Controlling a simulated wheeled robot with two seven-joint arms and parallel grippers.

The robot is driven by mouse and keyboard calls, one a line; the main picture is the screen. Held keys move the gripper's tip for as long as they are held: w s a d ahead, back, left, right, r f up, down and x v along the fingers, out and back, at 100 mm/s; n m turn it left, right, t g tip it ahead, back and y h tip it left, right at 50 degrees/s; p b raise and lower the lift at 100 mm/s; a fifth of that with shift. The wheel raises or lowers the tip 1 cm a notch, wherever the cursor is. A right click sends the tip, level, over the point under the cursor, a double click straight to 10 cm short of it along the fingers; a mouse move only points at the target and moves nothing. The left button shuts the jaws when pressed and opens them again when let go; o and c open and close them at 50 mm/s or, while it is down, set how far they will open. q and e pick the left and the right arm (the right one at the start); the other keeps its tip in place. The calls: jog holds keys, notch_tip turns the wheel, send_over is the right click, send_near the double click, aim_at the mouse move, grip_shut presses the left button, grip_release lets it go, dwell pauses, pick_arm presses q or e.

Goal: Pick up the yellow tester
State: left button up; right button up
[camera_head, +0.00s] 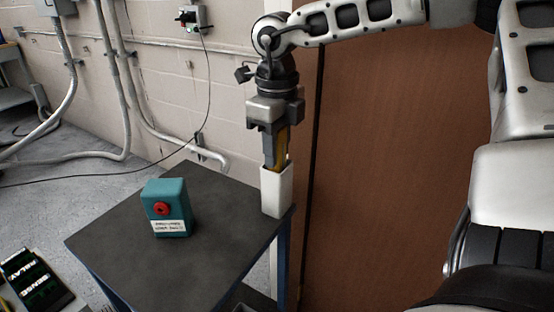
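The yellow tester (282,150) stands upright in a white open-topped holder (277,192) at the right corner of the dark table. Its lower part is hidden inside the holder. My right gripper (275,128) points straight down over the holder, with its fingers at the tester's upper part. The fingers cover the tester's top, and I cannot tell whether they are closed on it or only around it. My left gripper is not in view.
A teal box (167,208) with a red knob and a white label stands on the dark table (205,265). A dark device (36,280) lies at the lower left. A brown door panel (400,150) is close on the right, and conduits run along the wall.

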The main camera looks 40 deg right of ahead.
jog(key=shift+r, duration=0.1)
notch_tip(320, 180, up, 18)
jog(key=shift+p, duration=0.45)
dwell(0.3)
dwell(0.9)
